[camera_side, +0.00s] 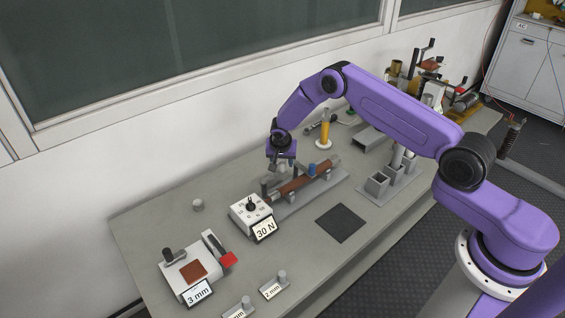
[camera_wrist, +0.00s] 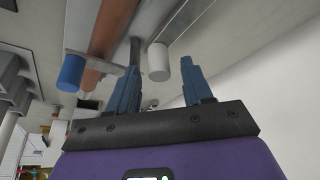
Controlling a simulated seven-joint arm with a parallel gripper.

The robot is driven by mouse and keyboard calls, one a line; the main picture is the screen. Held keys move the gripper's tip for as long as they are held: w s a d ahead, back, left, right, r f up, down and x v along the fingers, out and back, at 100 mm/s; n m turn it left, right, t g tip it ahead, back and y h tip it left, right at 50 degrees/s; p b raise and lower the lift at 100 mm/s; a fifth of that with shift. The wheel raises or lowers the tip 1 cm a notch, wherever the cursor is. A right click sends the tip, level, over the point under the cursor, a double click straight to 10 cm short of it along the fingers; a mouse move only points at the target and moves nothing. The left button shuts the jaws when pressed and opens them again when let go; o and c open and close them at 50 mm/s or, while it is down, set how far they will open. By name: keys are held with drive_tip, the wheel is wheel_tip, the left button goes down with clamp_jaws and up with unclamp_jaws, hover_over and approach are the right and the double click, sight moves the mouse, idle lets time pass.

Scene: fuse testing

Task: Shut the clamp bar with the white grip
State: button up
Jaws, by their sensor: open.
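The white grip (camera_wrist: 158,62) is a short white cylinder on the end of a grey clamp bar (camera_wrist: 185,22) in the wrist view. That bar points away beside the brown fuse tube (camera_wrist: 108,28), apart from it. The blue grip (camera_wrist: 72,72) sits on another bar (camera_wrist: 98,61) that lies across the tube. My gripper (camera_wrist: 161,66) is open, with the white grip between or just beyond its fingertips, nearer the left finger; contact cannot be told. In the side view my gripper (camera_side: 281,164) is over the left end of the tube (camera_side: 300,182), and the white grip cannot be made out.
A dial box (camera_side: 251,213) with a 30 N sign stands left of the tube. A dark post (camera_wrist: 135,52) rises near my left finger.

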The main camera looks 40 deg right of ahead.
drive_tip(key=shift+w+d+f, duration=0.15)
drive_tip(key=shift+d+f, duration=0.05)
drive_tip(key=shift+f, duration=0.4)
clamp_jaws()
